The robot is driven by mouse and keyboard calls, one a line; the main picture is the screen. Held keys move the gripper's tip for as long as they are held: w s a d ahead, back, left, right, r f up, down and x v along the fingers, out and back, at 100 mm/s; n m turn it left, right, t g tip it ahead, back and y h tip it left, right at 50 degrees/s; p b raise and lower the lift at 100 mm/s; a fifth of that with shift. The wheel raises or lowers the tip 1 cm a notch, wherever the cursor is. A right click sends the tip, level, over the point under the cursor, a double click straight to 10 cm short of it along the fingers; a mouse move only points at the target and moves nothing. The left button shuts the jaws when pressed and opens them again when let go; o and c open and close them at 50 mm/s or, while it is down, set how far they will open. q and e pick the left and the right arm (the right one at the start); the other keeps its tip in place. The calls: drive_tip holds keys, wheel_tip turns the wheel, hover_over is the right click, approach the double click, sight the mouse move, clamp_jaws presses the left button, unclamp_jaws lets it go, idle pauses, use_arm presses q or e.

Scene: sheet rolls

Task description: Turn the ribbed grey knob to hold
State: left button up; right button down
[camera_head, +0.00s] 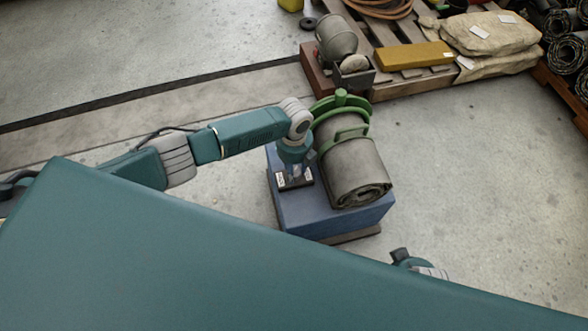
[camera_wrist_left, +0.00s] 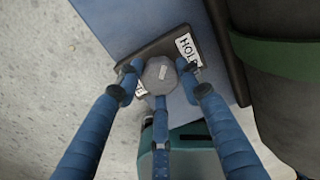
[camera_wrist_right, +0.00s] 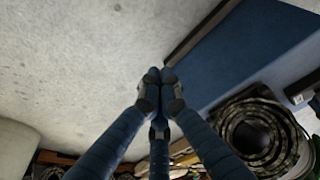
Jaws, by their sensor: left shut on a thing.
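The grey knob (camera_wrist_left: 159,75) sits on a dark plate (camera_wrist_left: 150,50) on top of the blue box (camera_head: 320,215). A short white mark shows on the knob's top, pointing roughly up the left wrist view. A white HOLD label (camera_wrist_left: 188,48) lies up and right of the knob. A second label (camera_wrist_left: 140,91) at its lower left is mostly hidden. My left gripper (camera_head: 293,174), pointing down, is shut on the knob with its fingers around it. My right gripper (camera_wrist_right: 160,80) has its fingertips together, empty, near the box's front right.
A grey roll (camera_head: 352,165) lies on the box right beside my left gripper, under a green clamp (camera_head: 341,110). Floor left of the box is clear.

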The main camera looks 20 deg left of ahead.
use_arm(q)
drive_tip(key=shift+m, duration=1)
drive_tip(key=m+b, duration=0.1)
drive_tip(key=m, duration=0.2)
drive_tip(key=shift+m, duration=0.3)
drive_tip(key=shift+m+b, duration=0.45)
drive_tip(key=shift+m, duration=1.45)
use_arm(e)
drive_tip(key=w+v, duration=0.1)
drive_tip(key=v, duration=0.6)
drive_tip(key=shift+w+r+t, duration=0.2)
drive_tip(key=shift+r+t, duration=0.1)
drive_tip(key=shift+r, duration=0.1)
drive_tip(key=shift+d+r, duration=0.1)
drive_tip(key=shift+r, duration=0.05)
use_arm(q)
drive_tip(key=o, duration=1.1)
drive_tip(key=shift+o, duration=0.2)
